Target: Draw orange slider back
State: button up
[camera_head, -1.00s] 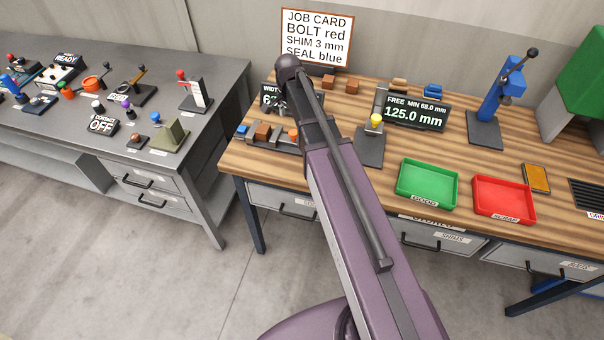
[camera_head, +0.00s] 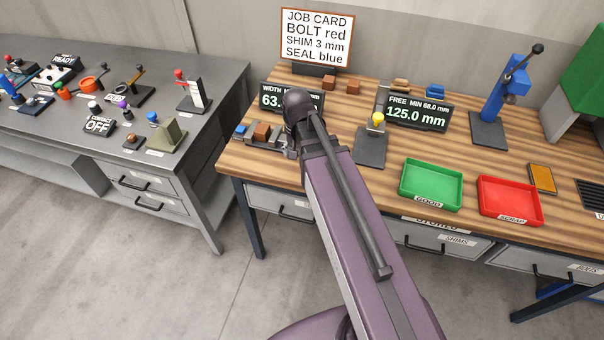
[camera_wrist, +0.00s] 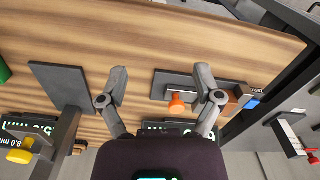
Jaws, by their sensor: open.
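The orange slider (camera_wrist: 177,104) shows as a small knob on a dark gauge base (camera_wrist: 160,88) in the wrist view. My gripper (camera_wrist: 161,72) is open, its fingers spread wide and empty. In that view the knob lies between the two fingers, nearer the right one; I cannot tell the height gap, and no contact is clear. The left part of the gauge, with a brown block (camera_head: 262,131) and a blue block (camera_head: 241,130), shows beside my arm. The width display (camera_head: 283,98) is partly covered.
A yellow-knobbed stand (camera_head: 370,148) is right of my arm, before the 125.0 mm display (camera_head: 417,113). A green tray (camera_head: 431,187) and red tray (camera_head: 510,202) lie further right. A grey side bench (camera_head: 208,68) with several devices stands left.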

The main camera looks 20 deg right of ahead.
jog(key=s+f+n+b, duration=0.1)
jog(key=s+f+n, duration=0.1)
jog(key=s, duration=0.4)
jog(key=shift+a+n+b, duration=0.2)
jog(key=shift+n+b, duration=0.1)
jog(key=shift+n, duration=0.6)
